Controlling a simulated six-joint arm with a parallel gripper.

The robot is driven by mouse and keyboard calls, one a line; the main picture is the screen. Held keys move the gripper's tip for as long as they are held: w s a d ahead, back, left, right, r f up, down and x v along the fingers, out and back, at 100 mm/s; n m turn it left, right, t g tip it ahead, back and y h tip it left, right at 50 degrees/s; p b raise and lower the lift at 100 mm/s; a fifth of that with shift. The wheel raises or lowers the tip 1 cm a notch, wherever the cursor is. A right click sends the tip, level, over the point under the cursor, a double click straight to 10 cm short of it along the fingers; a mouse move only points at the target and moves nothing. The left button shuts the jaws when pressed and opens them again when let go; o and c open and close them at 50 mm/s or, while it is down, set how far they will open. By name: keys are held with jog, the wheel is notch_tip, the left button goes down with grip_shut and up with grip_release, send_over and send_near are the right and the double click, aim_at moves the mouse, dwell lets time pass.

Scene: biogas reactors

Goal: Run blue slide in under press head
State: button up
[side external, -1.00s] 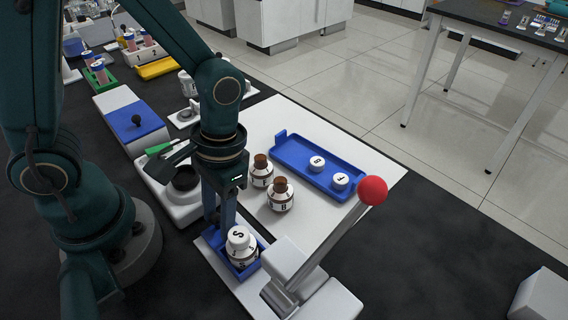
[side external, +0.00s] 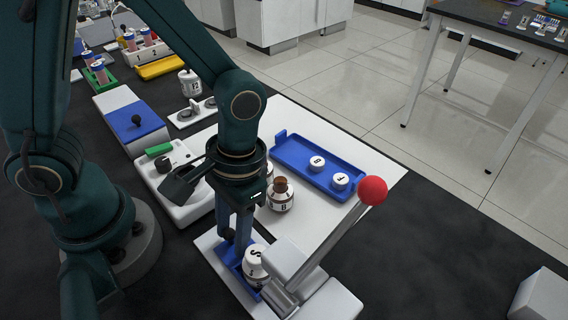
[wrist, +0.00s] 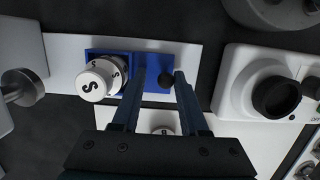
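The blue slide (side external: 238,266) sits on a white base plate (side external: 215,258) and carries a small bottle (side external: 256,262) with a white cap marked S. The bottle is close beside the white press (side external: 330,300), which has a red-balled lever. Contact with the knob is unclear. The press head is not clearly visible.
A white unit (side external: 185,190) with a dark knob and green part is to the left.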

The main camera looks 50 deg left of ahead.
aim_at(251, 252)
jog(key=shift+d, duration=2.55)
jog(key=shift+a, duration=0.3)
jog(key=shift+r, duration=3.8)
